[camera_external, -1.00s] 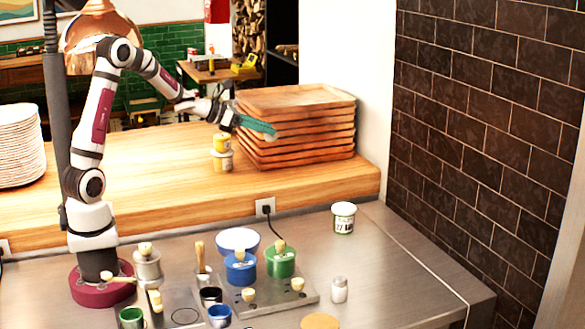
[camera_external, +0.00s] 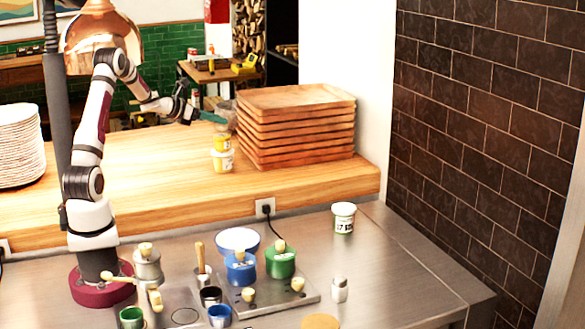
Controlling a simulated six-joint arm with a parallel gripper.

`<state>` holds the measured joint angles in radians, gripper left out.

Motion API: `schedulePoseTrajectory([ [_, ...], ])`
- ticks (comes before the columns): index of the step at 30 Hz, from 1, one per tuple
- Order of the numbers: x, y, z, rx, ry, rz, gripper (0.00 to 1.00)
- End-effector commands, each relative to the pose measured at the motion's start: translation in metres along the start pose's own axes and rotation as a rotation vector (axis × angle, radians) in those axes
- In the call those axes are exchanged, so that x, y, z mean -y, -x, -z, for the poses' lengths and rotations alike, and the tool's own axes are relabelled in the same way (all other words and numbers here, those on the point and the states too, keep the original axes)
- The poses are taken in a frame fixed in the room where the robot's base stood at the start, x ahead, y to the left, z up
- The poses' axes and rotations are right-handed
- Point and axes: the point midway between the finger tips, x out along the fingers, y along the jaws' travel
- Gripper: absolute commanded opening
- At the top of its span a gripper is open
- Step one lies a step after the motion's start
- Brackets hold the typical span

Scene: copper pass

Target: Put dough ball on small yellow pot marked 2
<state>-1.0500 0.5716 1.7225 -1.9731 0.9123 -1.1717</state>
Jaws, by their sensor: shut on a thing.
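My gripper (camera_external: 193,115) is over the wooden counter, left of the tray stack. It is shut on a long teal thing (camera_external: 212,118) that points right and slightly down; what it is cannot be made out. Its tip is just above and left of a small yellow pot (camera_external: 222,142), which sits on a larger pale yellow pot (camera_external: 222,161). I cannot read a 2 on either.
A stack of wooden trays (camera_external: 296,130) stands right of the yellow pots. White plates (camera_external: 20,147) are stacked at far left. A blue pot (camera_external: 240,270), a white bowl (camera_external: 239,237), a labelled tub (camera_external: 343,218) and a shaker (camera_external: 340,290) stand on the steel table. The counter's left middle is clear.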

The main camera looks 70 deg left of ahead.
Motion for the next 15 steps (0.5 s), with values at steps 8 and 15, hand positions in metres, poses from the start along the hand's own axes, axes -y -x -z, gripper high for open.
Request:
schedulePoseTrajectory([
  [8,0.0006,-0.0049,0.0106,0.002,-0.002,0.000,0.00],
  [15,0.0009,-0.0059,0.0130,0.001,-0.001,0.000,0.63],
])
